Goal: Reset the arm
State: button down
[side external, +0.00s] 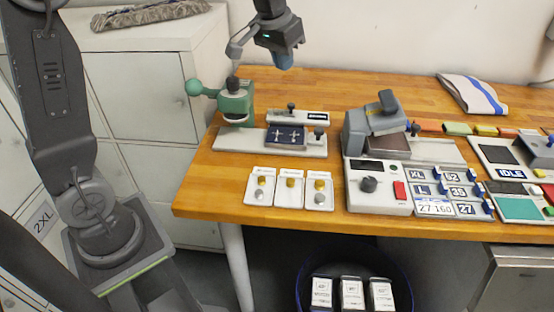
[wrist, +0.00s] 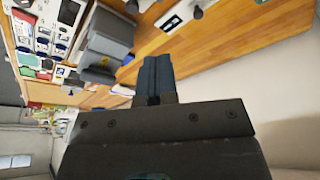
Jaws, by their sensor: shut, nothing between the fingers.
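My gripper (side external: 284,62) hangs in the air above the back left part of the wooden table, near the wall. It is shut, and nothing shows between its fingers. In the wrist view my gripper (wrist: 152,66) shows its two dark blue fingers side by side and touching. In the side view it is above and to the right of the green press (side external: 236,102) and apart from everything on the table.
A grey press machine (side external: 372,130) stands mid-table beside size plates (side external: 432,174). Three white trays (side external: 290,178) lie at the front. A striped cloth (side external: 470,95) lies back right. A dark blue bin (side external: 352,252) is below.

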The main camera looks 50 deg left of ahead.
jog(key=s+d+f+m+t, duration=0.1)
jog(key=s+d, duration=0.1)
jog(key=s, duration=1)
jog(key=s+d+f+t, duration=0.1)
jog(key=s+d+f, duration=0.1)
jog(key=s, duration=1)
jog(key=shift+s+d+m+h, duration=0.3)
jog(key=shift+d+m, duration=0.1)
jog(key=shift+d, duration=0.45)
